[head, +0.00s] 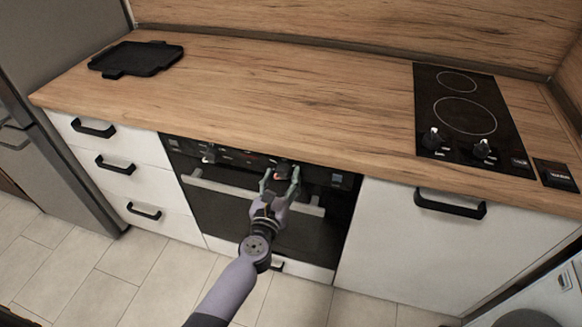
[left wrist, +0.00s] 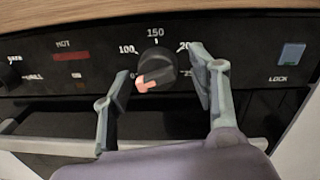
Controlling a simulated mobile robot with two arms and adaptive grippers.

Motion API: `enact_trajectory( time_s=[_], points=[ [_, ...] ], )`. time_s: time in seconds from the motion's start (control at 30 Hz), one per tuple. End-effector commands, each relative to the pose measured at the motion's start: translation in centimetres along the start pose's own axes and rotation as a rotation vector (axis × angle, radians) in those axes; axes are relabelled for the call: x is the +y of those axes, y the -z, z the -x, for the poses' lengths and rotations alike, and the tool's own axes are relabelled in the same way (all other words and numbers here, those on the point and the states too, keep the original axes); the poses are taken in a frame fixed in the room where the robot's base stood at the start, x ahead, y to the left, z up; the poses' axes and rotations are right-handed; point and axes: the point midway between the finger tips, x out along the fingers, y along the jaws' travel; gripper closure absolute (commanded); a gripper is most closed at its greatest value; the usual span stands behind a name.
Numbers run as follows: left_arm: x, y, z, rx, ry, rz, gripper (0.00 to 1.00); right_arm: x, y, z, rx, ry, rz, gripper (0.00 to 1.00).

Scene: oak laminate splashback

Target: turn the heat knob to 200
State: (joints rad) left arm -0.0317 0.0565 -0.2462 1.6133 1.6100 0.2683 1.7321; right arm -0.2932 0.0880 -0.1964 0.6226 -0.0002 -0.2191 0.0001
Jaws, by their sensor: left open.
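The heat knob (left wrist: 158,66) is black with a pinkish-red pointer mark at its lower left. It sits on the black oven panel. Printed numbers 100, 150 and a partly covered 200 run around it; the mark points down-left, below the 100. My left gripper (left wrist: 160,82) is open, with one finger on each side of the knob. The right finger covers part of the 200 and the number below it. In the head view the knob (head: 283,169) shows between the fingertips of my left gripper (head: 281,177). I cannot tell if the fingers touch it. My right gripper is not in view.
Another knob (head: 209,154) is on the panel's left. The oven handle (head: 225,189) runs below the panel. A LOCK button (left wrist: 291,54) lies right of the heat knob. The wooden counter (head: 290,90) overhangs above, with a black tray (head: 135,58) and a cooktop (head: 470,150).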

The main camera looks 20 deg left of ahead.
Motion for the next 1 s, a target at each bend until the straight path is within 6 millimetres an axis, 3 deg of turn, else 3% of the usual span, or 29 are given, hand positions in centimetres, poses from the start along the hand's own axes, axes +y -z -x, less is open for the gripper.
enact_trajectory(
  time_s=[0.37, 1.0],
  points=[
    [0.2, 0.0, 0.0, 0.0, 0.0, 0.0, 0.47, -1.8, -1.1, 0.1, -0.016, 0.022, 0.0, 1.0],
    [0.2, 0.0, 0.0, 0.0, 0.0, 0.0, 0.9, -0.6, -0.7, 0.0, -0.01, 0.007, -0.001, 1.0]
  ],
)
